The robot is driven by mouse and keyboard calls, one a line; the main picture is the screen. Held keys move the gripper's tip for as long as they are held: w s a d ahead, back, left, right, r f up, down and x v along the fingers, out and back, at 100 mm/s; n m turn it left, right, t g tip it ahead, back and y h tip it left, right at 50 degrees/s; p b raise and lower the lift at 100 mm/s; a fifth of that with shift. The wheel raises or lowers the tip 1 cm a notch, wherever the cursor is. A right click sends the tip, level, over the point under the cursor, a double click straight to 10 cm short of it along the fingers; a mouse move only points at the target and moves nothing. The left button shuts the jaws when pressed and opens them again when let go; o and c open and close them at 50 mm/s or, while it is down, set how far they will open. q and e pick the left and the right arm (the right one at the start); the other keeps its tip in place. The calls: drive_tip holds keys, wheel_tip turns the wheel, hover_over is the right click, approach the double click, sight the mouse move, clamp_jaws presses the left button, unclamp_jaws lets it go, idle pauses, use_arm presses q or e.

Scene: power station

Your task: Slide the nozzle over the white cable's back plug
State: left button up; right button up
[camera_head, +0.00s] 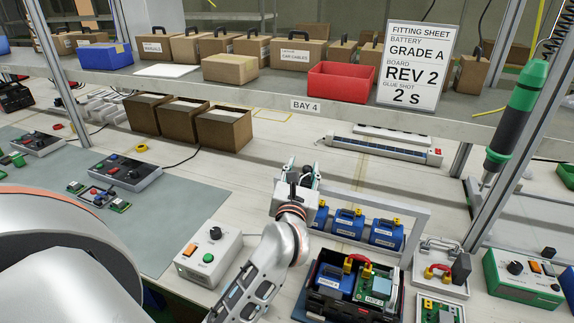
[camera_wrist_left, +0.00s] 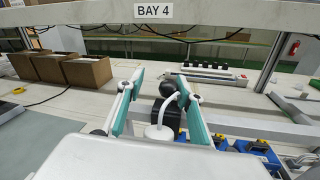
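My left gripper (camera_head: 303,172) is over the middle of the bench, behind the blue batteries. In the left wrist view its two teal fingers (camera_wrist_left: 160,98) stand wide apart. Between them in that view are a black upright object (camera_wrist_left: 168,114) and a white rounded piece (camera_wrist_left: 159,132) with a thin white curved line rising from it. I cannot tell whether these are the nozzle or the white cable with its plug, or whether a finger touches them. In the head view the gripper hides this spot. My right gripper is not in view.
A black tray (camera_head: 322,298) holding a blue battery and a REV 2 board stands in front. Blue batteries (camera_head: 386,234) stand under a grey frame. A green-black tool (camera_head: 517,115) hangs at right. Brown boxes (camera_head: 224,130) stand behind left; a shelf edge (camera_head: 270,98) crosses above.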

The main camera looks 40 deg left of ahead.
use_arm(q)
drive_tip(key=shift+s+a, duration=0.15)
drive_tip(key=shift+a, duration=0.45)
drive_tip(key=shift+s+a, duration=0.15)
drive_tip(key=shift+a, duration=0.45)
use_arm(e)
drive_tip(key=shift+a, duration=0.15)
use_arm(q)
drive_tip(key=w+d+p+v, duration=0.1)
drive_tip(key=v, duration=1.1)
drive_tip(key=p+x, duration=0.1)
drive_tip(key=x, duration=0.9)
drive_tip(key=shift+x, duration=0.75)
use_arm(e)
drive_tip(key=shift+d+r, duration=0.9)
use_arm(q)
clamp_jaws()
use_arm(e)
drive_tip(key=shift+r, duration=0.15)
